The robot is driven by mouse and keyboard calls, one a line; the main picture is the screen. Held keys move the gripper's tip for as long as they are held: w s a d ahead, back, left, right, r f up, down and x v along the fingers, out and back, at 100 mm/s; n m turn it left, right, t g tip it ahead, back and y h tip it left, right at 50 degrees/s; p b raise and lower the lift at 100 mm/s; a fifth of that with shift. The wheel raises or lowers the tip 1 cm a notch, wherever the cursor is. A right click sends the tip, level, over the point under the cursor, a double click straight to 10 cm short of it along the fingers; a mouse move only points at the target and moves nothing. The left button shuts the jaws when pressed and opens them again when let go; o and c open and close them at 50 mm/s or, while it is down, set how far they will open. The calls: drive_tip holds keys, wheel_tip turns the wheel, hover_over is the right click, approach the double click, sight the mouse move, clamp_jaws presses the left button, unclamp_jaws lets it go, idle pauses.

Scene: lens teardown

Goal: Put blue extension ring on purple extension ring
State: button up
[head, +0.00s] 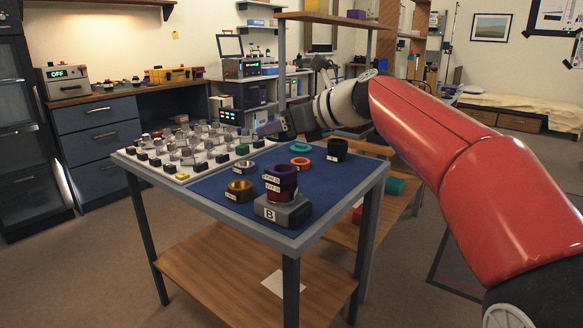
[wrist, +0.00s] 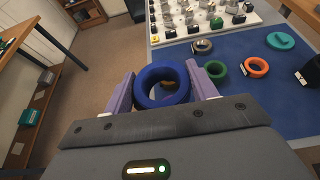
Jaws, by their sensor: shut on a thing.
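The blue extension ring (wrist: 162,85) sits between the two purple fingers of my gripper (wrist: 162,88) in the wrist view, its opening facing the camera. My gripper is shut on it. In the head view my gripper (head: 270,129) is above the far side of the table, and I cannot make out the blue ring there. The purple extension ring (head: 282,173) is on top of a stack at the table's near side. It rests above a red ring (head: 281,193) on a grey block marked B (head: 283,211). My gripper is apart from this stack.
The blue mat (head: 220,182) holds a gold ring (head: 240,187), silver ring (head: 243,167), orange ring (head: 300,163), teal part (head: 301,147) and black cup (head: 337,149). A green ring (wrist: 215,70) shows in the wrist view. A white board (head: 145,165) carries many small parts.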

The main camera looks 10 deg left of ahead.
sight(282, 168)
drive_tip(key=shift+s+f+b, duration=0.1)
drive_tip(key=shift+f+b, duration=0.4)
drive_tip(key=shift+f, duration=0.45)
drive_tip(key=shift+f+b, duration=0.45)
drive_tip(key=shift+b, duration=0.1)
wheel_tip(282, 168, down, 4)
drive_tip(key=b, duration=0.4)
drive_tip(key=shift+r, duration=0.2)
drive_tip(key=shift+f, duration=0.1)
drive_tip(key=shift+f, duration=0.1)
drive_tip(key=o, duration=1.1)
drive_tip(key=shift+r, duration=0.2)
drive_tip(key=v, duration=1.2)
